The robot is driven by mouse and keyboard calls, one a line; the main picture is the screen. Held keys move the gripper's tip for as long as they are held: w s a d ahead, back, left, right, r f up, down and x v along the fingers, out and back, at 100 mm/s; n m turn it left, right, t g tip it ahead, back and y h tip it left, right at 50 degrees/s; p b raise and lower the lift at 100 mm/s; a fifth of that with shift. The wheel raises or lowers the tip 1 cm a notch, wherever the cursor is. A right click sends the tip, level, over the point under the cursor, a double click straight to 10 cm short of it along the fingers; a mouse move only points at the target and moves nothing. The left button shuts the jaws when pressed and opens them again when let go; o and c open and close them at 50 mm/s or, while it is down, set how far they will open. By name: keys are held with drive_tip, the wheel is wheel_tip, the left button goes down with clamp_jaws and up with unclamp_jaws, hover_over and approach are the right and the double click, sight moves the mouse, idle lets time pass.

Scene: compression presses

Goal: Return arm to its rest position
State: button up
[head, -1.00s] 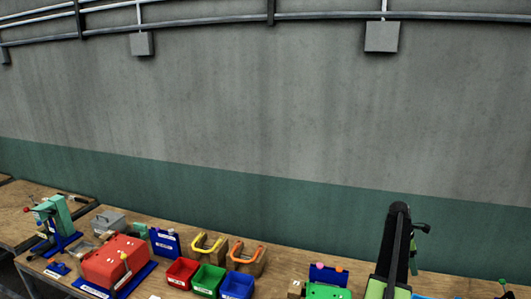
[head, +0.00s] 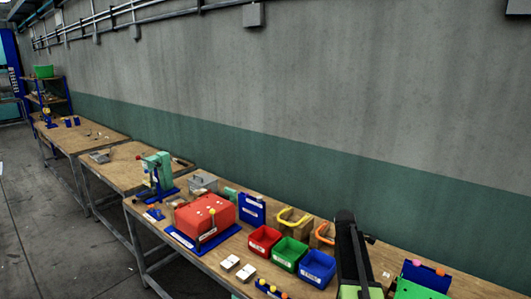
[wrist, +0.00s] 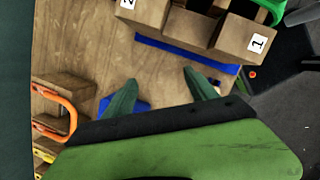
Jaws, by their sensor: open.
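My arm (head: 352,255), dark with a green part at its lower end, stands at the lower right of the head view, in front of the bench. Its gripper end cannot be made out there. In the wrist view my gripper (wrist: 160,92) shows two green fingers spread apart with nothing between them. The fingers are over the wooden bench top (wrist: 110,45); their height above it is hard to tell. A blue object (wrist: 139,104) lies partly hidden behind the left finger.
Wooden blocks labelled 1 (wrist: 257,43) and 2 and an orange handle (wrist: 66,108) flank the fingers. Open floor (head: 40,220) lies far left.

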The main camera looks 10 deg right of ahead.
drive_tip(key=s+a+f+m+y+b, duration=0.1)
drive_tip(key=a+f+b, duration=0.25)
drive_tip(key=a, duration=0.75)
drive_tip(key=s+a+f+m+b, duration=0.15)
drive_tip(key=a+f, duration=0.25)
drive_tip(key=a, duration=0.7)
drive_tip(key=s+a+f+m+y+b, duration=0.1)
drive_tip(key=s+a+m+y, duration=0.1)
drive_tip(key=s+a+m, duration=0.7)
drive_tip(key=shift+s+a+f+m+b, duration=0.35)
drive_tip(key=shift+a+m, duration=0.55)
drive_tip(key=shift+m, duration=0.35)
drive_tip(key=shift+w, duration=0.1)
